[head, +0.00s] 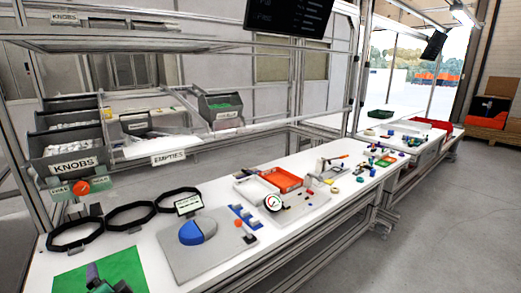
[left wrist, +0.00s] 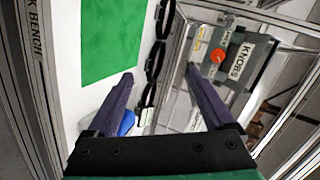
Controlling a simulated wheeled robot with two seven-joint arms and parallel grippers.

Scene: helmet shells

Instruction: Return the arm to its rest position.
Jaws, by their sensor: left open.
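My left gripper (head: 97,278) shows at the bottom left of the head view, over the green mat (head: 125,268). In the left wrist view its two purple fingers (left wrist: 160,74) are spread apart with nothing between them. The green mat also shows in the left wrist view (left wrist: 112,38), beyond the fingers. My right gripper is in neither view.
Several black bands (head: 130,215) lie along the bench's back edge, beside a small display (head: 189,205). Bins labelled KNOBS (head: 74,166) stand behind on a rack. An orange tray (head: 281,179) and small parts lie farther right. Metal posts frame the bench.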

